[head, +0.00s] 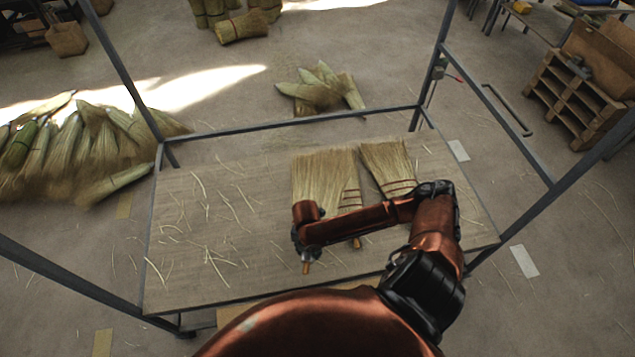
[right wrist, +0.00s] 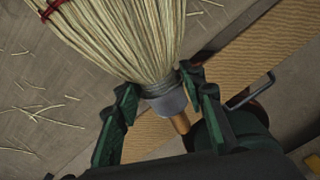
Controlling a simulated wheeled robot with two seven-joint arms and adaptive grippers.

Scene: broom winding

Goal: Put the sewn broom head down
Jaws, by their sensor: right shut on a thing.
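My right gripper is shut on the narrow neck of a straw broom head. In the right wrist view, its green fingers (right wrist: 163,92) lie on either side of the grey collar (right wrist: 168,103), with a short wooden stub below. The straw (right wrist: 125,38) fans up and left, with red stitching at the upper left. In the head view, my right arm crosses the table (head: 205,270) and hides most of the gripper. Fanned straw (head: 320,172) shows behind it, with red stitching at its right. A second stitched broom head (head: 385,163) lies to the right. My left gripper is not in view.
Loose straws (head: 205,225) lie over the table's left half, which is otherwise clear. Dark frame posts (head: 122,75) rise around the table. Broom bundles (head: 75,145) lie on the floor at left, and more straw (head: 322,92) lies behind the table.

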